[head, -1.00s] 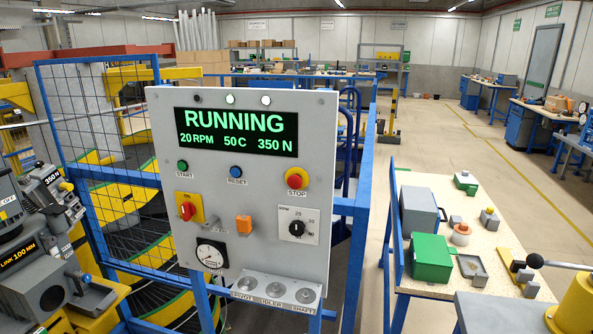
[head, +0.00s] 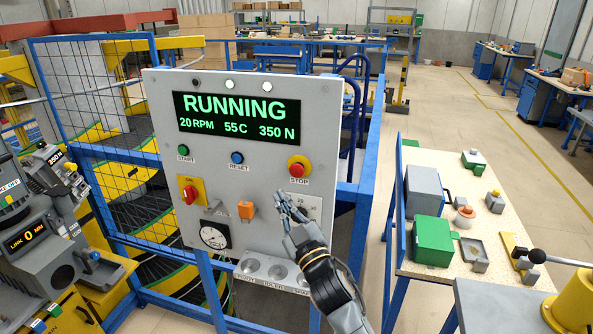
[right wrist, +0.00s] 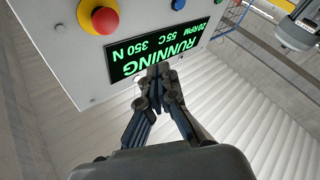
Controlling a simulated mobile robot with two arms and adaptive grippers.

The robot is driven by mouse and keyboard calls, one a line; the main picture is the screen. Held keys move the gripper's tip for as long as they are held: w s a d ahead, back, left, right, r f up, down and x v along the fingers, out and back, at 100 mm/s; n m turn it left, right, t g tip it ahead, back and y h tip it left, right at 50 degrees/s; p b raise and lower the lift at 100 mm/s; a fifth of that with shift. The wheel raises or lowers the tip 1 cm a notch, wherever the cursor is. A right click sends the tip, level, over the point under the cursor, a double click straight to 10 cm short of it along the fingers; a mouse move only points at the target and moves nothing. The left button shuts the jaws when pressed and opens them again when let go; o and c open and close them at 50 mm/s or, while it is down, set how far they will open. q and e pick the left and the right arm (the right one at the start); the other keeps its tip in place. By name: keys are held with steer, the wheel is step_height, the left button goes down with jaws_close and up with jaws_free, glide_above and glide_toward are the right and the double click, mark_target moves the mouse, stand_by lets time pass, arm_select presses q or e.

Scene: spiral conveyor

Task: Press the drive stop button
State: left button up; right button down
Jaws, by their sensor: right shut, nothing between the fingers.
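The red stop button (head: 297,169) with its yellow collar sits on the right side of the grey control panel (head: 262,178), above the label STOP. It also shows in the right wrist view (right wrist: 104,20), at the upper left. The green display (head: 236,117) reads RUNNING, 20 RPM, 55 C, 350 N. My right gripper (head: 280,197) is shut and empty, in front of the panel, below and a little left of the stop button and apart from it. In the right wrist view its fingertips (right wrist: 158,70) overlap the display. My left gripper is out of view.
Green start button (head: 183,150), blue reset button (head: 237,157), red rotary switch (head: 190,192), orange switch (head: 246,209) and a gauge (head: 214,236) share the panel. A blue frame (head: 363,190) stands behind it. A workbench (head: 480,185) stands to the right.

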steer(key=b, duration=0.3)
glide_toward(291, 168)
steer(key=w+a+r, duration=0.2)
steer(key=w+a, duration=0.1)
steer(key=a, duration=0.1)
steer(key=shift+w+d+f, duration=0.1)
steer(key=shift+w+d, duration=0.3)
steer(key=shift+w, duration=0.15)
stand_by(0.6)
steer(key=shift+w, duration=0.15)
steer(key=shift+w+d, duration=0.1)
steer(key=shift+w, duration=0.15)
steer(key=shift+w+d+b, duration=0.2)
steer(key=shift+w+b, duration=0.3)
steer(key=shift+b, duration=0.05)
stand_by(0.8)
steer(key=shift+s, duration=0.1)
stand_by(0.4)
steer(key=shift+s+a+p, duration=0.3)
steer(key=shift+s+p, duration=0.2)
steer(key=shift+s, duration=0.3)
